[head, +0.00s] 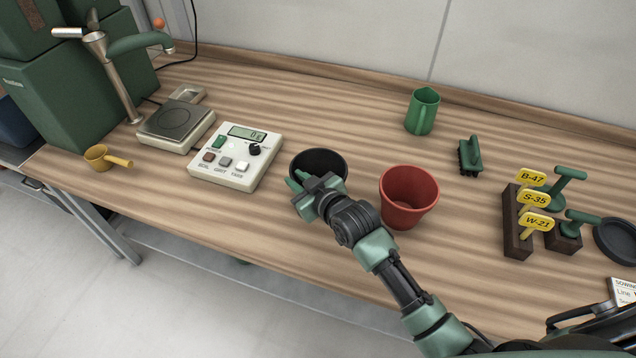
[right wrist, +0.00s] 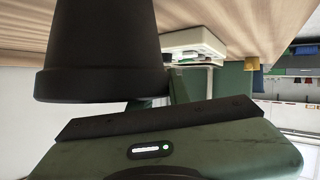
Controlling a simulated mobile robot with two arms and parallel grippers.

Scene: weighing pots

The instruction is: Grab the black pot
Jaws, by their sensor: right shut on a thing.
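The black pot (head: 318,162) stands on the wooden bench, between the scale's control box and the red pot (head: 408,196). My right gripper (head: 302,184) is at the pot's near side and shut on it, with the fingers at its rim. The gripper hides the pot's lower front. In the right wrist view the black pot (right wrist: 100,45) fills the upper left, close to the gripper's body. My left gripper is not in view.
The control box (head: 235,155) and weighing plate (head: 175,124) stand to the left, with a yellow scoop (head: 106,158) beyond. A green jug (head: 422,111), a brush (head: 470,156) and yellow labels (head: 534,199) on a dark block are to the right. Clear bench lies behind the pots.

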